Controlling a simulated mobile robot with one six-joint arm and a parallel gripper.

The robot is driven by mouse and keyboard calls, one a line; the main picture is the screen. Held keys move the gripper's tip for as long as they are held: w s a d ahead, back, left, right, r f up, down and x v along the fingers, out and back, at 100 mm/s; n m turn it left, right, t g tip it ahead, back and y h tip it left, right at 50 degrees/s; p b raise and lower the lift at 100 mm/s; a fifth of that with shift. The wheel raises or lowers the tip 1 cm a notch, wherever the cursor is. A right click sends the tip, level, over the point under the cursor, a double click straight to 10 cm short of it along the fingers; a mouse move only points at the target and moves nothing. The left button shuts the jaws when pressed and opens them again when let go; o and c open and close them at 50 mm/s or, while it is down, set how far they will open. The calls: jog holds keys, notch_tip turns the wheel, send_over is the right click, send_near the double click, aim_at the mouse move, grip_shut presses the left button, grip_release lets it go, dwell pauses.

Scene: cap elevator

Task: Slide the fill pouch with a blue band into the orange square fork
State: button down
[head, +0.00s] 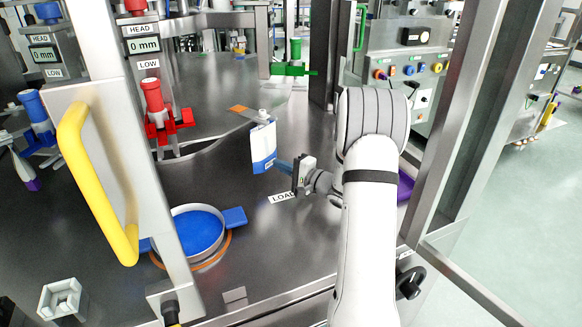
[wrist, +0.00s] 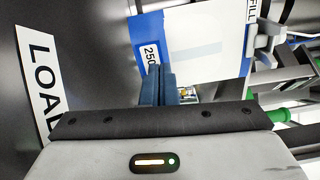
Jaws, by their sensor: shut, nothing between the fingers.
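The white fill pouch (head: 262,142) with a blue band stands upright near the middle of the head view, spout at the top. In the wrist view the pouch (wrist: 195,42) fills the upper middle, with its blue edge and a "250" mark beside my fingers. The flat orange fork (head: 239,109) shows just left of the spout. The spout looks close to the fork's end, but I cannot tell whether it sits in the slot. My gripper (head: 279,165) is shut and empty at the pouch's lower right; its blue fingers (wrist: 160,70) overlap the pouch's lower edge in the wrist view.
A red fork unit (head: 168,122) and a blue one (head: 37,118) stand to the left, a green one (head: 293,68) behind. A blue round dish (head: 192,234) sits at front left. A yellow-handled door (head: 95,180) stands at left. A LOAD label (head: 282,197) lies on the dark deck.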

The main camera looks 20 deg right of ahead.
jog(key=shift+w+a, duration=0.3)
jog(key=shift+w, duration=0.2)
jog(key=shift+w+a+b, duration=0.25)
jog(key=shift+w+b, duration=0.2)
jog(key=shift+w, duration=0.05)
dwell(0.3)
jog(key=shift+b+v, duration=0.55)
jog(key=shift+v, duration=4.75)
